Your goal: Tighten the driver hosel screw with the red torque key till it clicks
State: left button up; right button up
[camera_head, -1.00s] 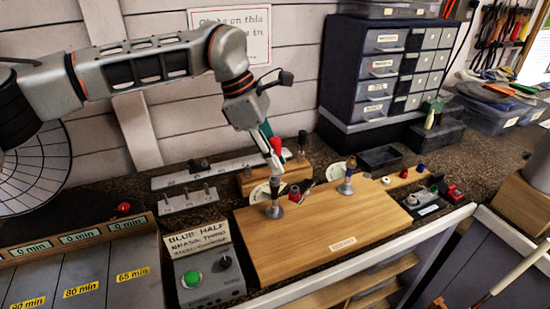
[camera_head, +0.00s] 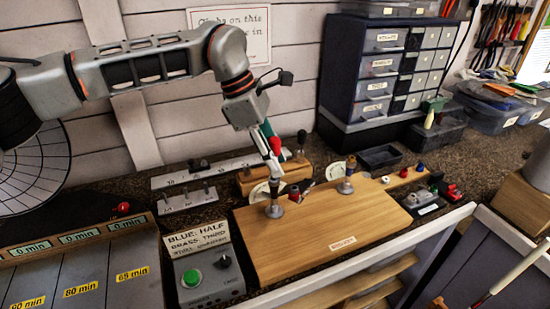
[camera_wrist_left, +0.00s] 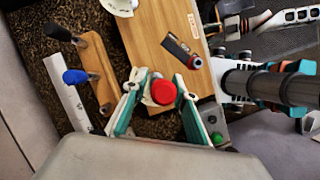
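My left gripper (camera_head: 275,163) points down above the left end of the wooden board (camera_head: 350,225). It is shut around the red torque key (camera_head: 276,145), whose round red top (camera_wrist_left: 163,92) shows between the teal-padded fingers in the left wrist view. Below the fingertips a short dark-topped post with a round grey foot (camera_head: 274,209) stands on the board. The key's lower end and any screw are hidden by the gripper. A similar post with a brass-coloured top (camera_head: 347,184) stands further right. Part of my right arm (camera_wrist_left: 298,16) shows at the wrist view's top right; its fingers are unclear.
A wooden holder (camera_wrist_left: 104,92) with a black and a blue handle stands behind the board. A control box with a green button (camera_head: 191,279) stands front left. The board's front right is clear.

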pick_arm(q)
jog(key=shift+b, duration=0.45)
jog(key=shift+f+n+t+b, duration=0.15)
jog(key=shift+n+t+b, duration=0.15)
jog(key=shift+n+b, duration=0.55)
jog(key=shift+b, duration=0.55)
jog(key=shift+n+b, duration=0.3)
jog(key=shift+n, duration=0.15)
jog(key=shift+n+t+b, duration=0.4)
jog(key=shift+b, duration=0.1)
jog(key=shift+n+t+b, duration=0.4)
jog(key=shift+n+b, duration=0.5)
jog(key=shift+n, duration=0.1)
jog(key=shift+n+t+y+b, duration=0.45)
jog(key=shift+n+b, duration=0.5)
jog(key=shift+n, duration=0.55)
jog(key=shift+n+t+y+b, duration=0.25)
jog(key=shift+n+t+b, duration=0.1)
jog(key=shift+n, duration=1.35)
pick_arm(e)
notch_tip(320, 180, down, 8)
jog(key=a, duration=0.2)
jog(key=shift+s+a+f+y, duration=0.15)
jog(key=shift+y, duration=0.15)
